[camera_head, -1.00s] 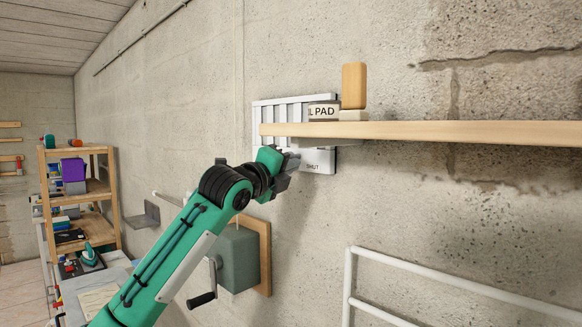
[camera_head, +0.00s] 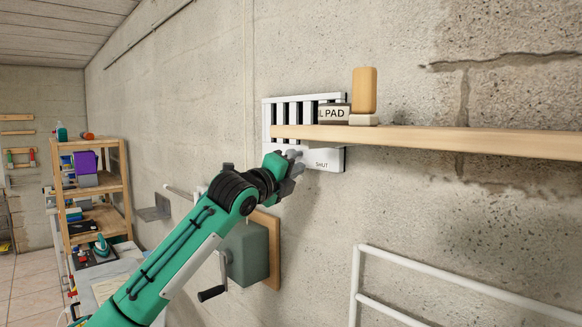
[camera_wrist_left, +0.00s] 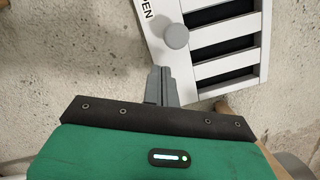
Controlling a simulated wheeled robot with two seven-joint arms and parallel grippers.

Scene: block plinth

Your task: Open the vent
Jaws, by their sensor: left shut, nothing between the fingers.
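The vent (camera_head: 330,156) is a white slatted plate on the concrete wall, partly hidden by the shelf and my left arm. Its slots show dark gaps between the white bars, and the word SHUT is at its lower right. In the left wrist view the vent (camera_wrist_left: 252,73) has a round grey knob (camera_wrist_left: 176,36) beside the end of a label reading "PEN", its start cut off. My left gripper (camera_head: 296,157) is at the vent's lower left. Its fingers (camera_wrist_left: 160,75) are shut and empty, just short of the knob with a small gap. My right gripper is out of view.
A wooden shelf (camera_head: 450,140) juts across the vent, carrying a tin marked "L PAD" (camera_head: 334,114) and a wooden-handled block (camera_head: 364,92). Below are a grey crank box (camera_head: 245,255) and a white rail (camera_head: 450,282). A wooden rack (camera_head: 118,190) stands at left.

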